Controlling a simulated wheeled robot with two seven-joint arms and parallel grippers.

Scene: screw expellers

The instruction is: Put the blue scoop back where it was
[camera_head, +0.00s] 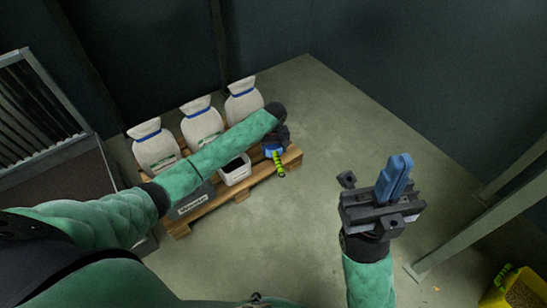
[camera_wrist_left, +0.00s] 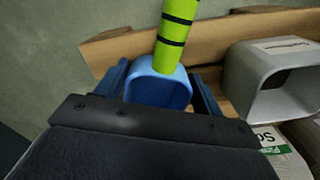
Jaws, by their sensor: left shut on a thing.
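The blue scoop (camera_wrist_left: 158,88) has a blue bowl and a lime-green handle with black bands. In the wrist view its bowl sits between my left gripper's two blue fingers (camera_wrist_left: 160,92), which are shut on it. In the head view the scoop (camera_head: 279,163) shows at the right end of the wooden pallet (camera_head: 292,157), with its handle toward the viewer. My left gripper (camera_head: 274,147) is there, partly hidden by its own wrist. Whether the scoop touches the pallet cannot be told. My right gripper (camera_head: 395,178) is raised over the floor at right, with nothing visible in it; its finger gap is unclear.
Three white sacks (camera_head: 199,124) with blue ties stand on the pallet. A white open bin (camera_head: 235,172) is left of the scoop, and a grey labelled bin (camera_head: 194,202) is further left. A yellow container (camera_head: 515,292) is at lower right. The middle floor is clear.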

